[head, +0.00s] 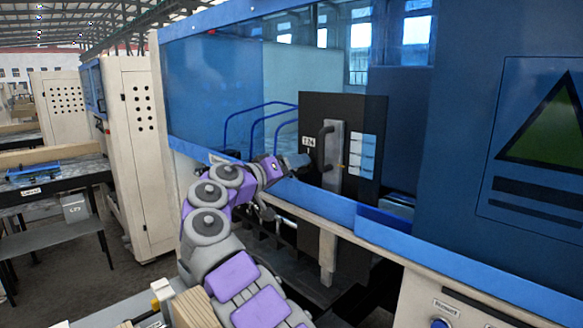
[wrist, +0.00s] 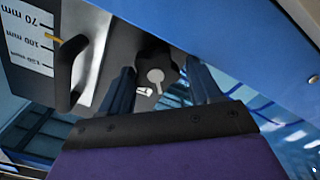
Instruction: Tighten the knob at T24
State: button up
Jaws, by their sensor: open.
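The T24 label (head: 308,141) is on a dark panel (head: 345,105) inside the blue machine. In the wrist view, a black lobed knob (wrist: 155,62) with a grey round centre and pointer mark sits near the middle. My gripper (wrist: 160,72) is open, with one dark finger on each side of the knob in that view. I see a gap beside the knob, and cannot tell how deep the fingers reach around it. In the head view, my gripper (head: 297,161) is at the panel just below the label, and the knob is hidden behind it.
A black bar handle (wrist: 72,72) stands close left of the knob in the wrist view, on a grey plate (head: 333,158). A scale marked in mm (wrist: 28,40) with an orange pointer is beyond it.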

jog(key=shift+f, duration=0.1)
jog(key=c, duration=0.8)
jog(key=shift+o, duration=0.2)
jog(key=shift+d+f+m+b, duration=0.1)
jog(key=shift+m+b, duration=0.3)
jog(key=shift+m, duration=1.5)
jog(key=shift+d+f+m+b, duration=0.1)
jog(key=shift+m+b, duration=0.3)
jog(key=shift+m, duration=1.5)
jog(key=shift+r, duration=0.1)
